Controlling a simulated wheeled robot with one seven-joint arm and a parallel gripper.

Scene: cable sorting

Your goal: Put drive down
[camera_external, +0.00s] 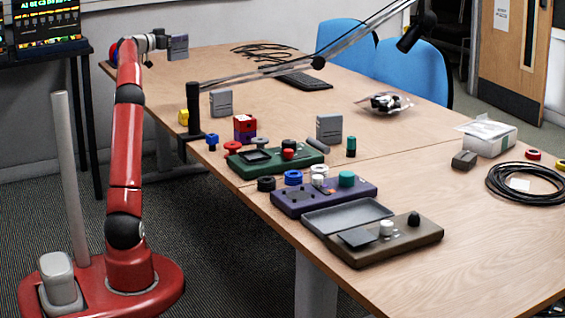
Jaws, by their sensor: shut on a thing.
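My gripper (164,41) is at the upper left, at the end of the raised red arm. It is shut on a grey drive (178,48), a box-like block with a darker marking. The drive is upright and appears to be above the far left end of the wooden table (205,62); the gap below it is hard to judge. Two similar grey blocks stand upright on the table, one near the lamp post (221,103) and one farther right (329,129).
A black lamp post (194,108) with a long boom crosses above the table. Green (274,158), purple (323,197) and brown (372,232) cases with coloured knobs line the near edge.

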